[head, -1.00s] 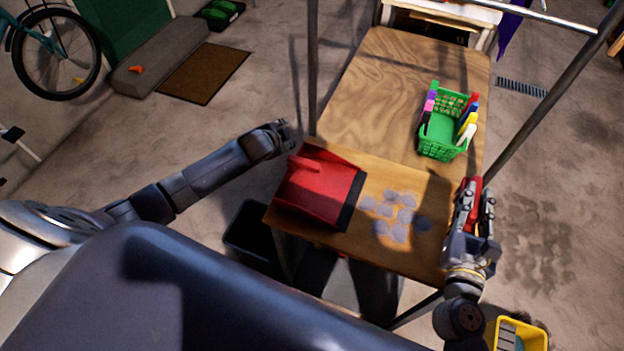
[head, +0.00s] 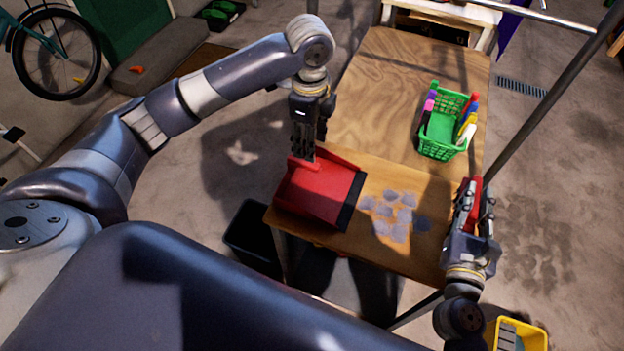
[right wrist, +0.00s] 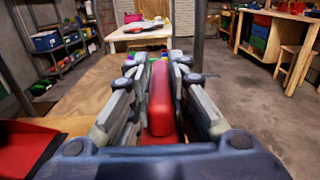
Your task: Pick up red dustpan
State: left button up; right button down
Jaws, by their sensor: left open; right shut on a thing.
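The red dustpan (head: 318,196) lies on the wooden table near its left front edge, its dark lip facing right. It also shows at the left edge of the right wrist view (right wrist: 24,148). My left gripper (head: 304,156) points down over the dustpan's handle at its far left side. It is open; its fingers hide part of the handle, and I cannot tell whether they touch it. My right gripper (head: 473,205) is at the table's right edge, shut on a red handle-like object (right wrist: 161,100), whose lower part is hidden.
Grey scraps (head: 396,212) lie on the table (head: 375,95) right of the dustpan. A green basket (head: 443,137) with coloured items stands further back. Metal posts rise beside the table. A black bin (head: 250,238) is at the left below, a yellow bucket (head: 522,335) at lower right.

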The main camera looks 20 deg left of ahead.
aim_at(309, 163)
pick_arm(q)
jog(key=f, duration=1.1)
jog(key=shift+w+a, duration=0.15)
jog(key=shift+a, duration=0.1)
jog(key=shift+r, duration=0.1)
jog(key=shift+c, duration=0.3)
grip_shut()
